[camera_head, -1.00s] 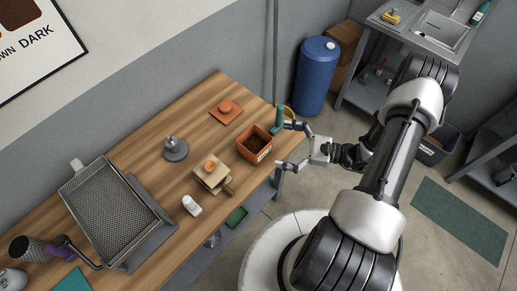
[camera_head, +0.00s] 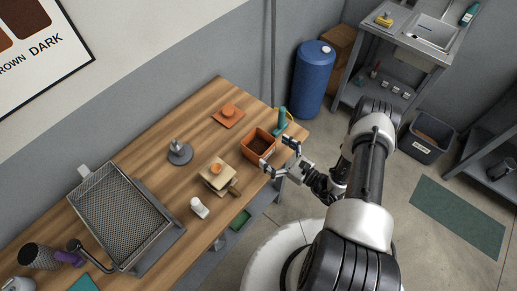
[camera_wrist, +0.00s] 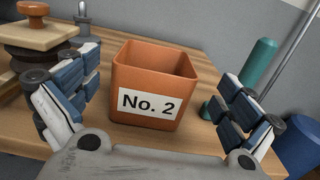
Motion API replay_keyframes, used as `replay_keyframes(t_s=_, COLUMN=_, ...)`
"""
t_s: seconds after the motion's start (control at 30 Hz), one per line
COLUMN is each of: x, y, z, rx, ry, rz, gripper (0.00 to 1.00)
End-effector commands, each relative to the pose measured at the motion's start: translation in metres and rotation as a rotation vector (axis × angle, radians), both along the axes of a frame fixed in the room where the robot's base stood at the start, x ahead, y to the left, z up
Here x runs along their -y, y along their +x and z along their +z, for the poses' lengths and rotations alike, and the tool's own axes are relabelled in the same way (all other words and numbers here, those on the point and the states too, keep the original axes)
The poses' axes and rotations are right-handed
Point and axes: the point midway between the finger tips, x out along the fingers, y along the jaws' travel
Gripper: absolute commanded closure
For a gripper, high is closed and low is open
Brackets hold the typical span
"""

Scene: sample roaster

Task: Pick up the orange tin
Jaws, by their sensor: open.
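The orange tin (camera_head: 257,144) is a square, open-topped box standing upright near the right front edge of the wooden table. In the wrist view the tin (camera_wrist: 157,62) shows a white label reading "No. 2", and its inside looks empty as far as I can see. My gripper (camera_head: 279,158) is open at the table's edge, just in front of the tin. In the wrist view my gripper's fingers (camera_wrist: 150,100) stand wide apart, one on each side of the tin, and no contact shows.
A teal cylinder (camera_head: 282,119) stands behind the tin on the right. A wooden block stack (camera_head: 217,177) with an orange knob stands to the left. An orange pad (camera_head: 227,116), grey weighted stand (camera_head: 179,152) and white bottle (camera_head: 199,208) share the wooden table (camera_head: 195,105).

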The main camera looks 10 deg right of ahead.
Motion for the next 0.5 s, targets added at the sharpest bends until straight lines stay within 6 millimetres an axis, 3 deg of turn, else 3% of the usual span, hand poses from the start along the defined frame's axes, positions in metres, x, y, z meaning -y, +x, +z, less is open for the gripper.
replay_keyframes(t_s=0.5, x=-0.038, y=0.045, z=-0.003, rx=0.001, ry=-0.002, rz=0.004, gripper=0.00)
